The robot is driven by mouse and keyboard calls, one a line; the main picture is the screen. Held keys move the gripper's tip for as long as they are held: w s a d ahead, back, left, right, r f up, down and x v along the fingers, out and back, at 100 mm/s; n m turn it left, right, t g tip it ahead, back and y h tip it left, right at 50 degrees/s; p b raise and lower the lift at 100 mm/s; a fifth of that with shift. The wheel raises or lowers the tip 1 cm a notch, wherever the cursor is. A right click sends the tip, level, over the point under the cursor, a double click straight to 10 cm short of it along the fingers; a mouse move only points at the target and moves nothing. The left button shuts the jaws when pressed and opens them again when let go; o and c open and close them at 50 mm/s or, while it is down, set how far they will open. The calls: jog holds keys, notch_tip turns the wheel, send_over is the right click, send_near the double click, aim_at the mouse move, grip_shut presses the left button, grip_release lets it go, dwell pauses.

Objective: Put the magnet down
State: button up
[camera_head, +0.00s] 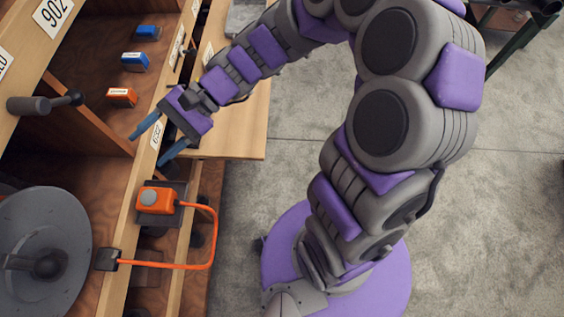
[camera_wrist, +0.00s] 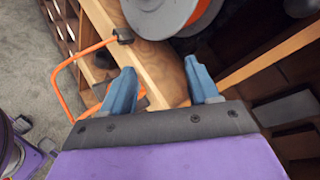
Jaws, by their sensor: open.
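My gripper (camera_head: 147,150) is open, its two blue fingers apart over the wooden ledge. In the wrist view my gripper (camera_wrist: 160,68) has nothing between its fingers, only bare wood beyond them. No piece is labelled as the magnet. An orange box (camera_head: 157,199) with a round grey top sits on a dark plate on the ledge, just below the gripper in the head view and apart from it. An orange cable (camera_head: 214,240) loops from it to a dark block (camera_head: 107,259) at the ledge edge. In the wrist view the left finger partly hides the box area.
A large grey flanged disc (camera_head: 45,250) lies left of the ledge. Two blue blocks (camera_head: 148,32) (camera_head: 135,62) and an orange block (camera_head: 122,97) stand in the wooden compartment. A grey handle-like part (camera_head: 40,104) juts nearby. Open grey floor (camera_head: 300,165) lies to the right.

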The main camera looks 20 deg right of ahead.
jog(key=s+d+n+t+h, duration=0.1)
jog(key=s+d+h, duration=0.3)
jog(key=d, duration=0.5)
jog(key=s+d+f+n+t+h, duration=0.1)
jog(key=s+d+n+h, duration=0.2)
jog(key=d, duration=0.6)
jog(key=s+d+f+n+h, duration=0.1)
jog(key=s+d+n+h, duration=0.1)
jog(key=s+d+h, duration=0.4)
jog(key=s+d, duration=0.2)
jog(key=shift+s+d+f+t+h, duration=0.15)
jog(key=shift+d+t+h, duration=0.25)
jog(key=shift+f, duration=0.1)
jog(key=shift+f, duration=0.1)
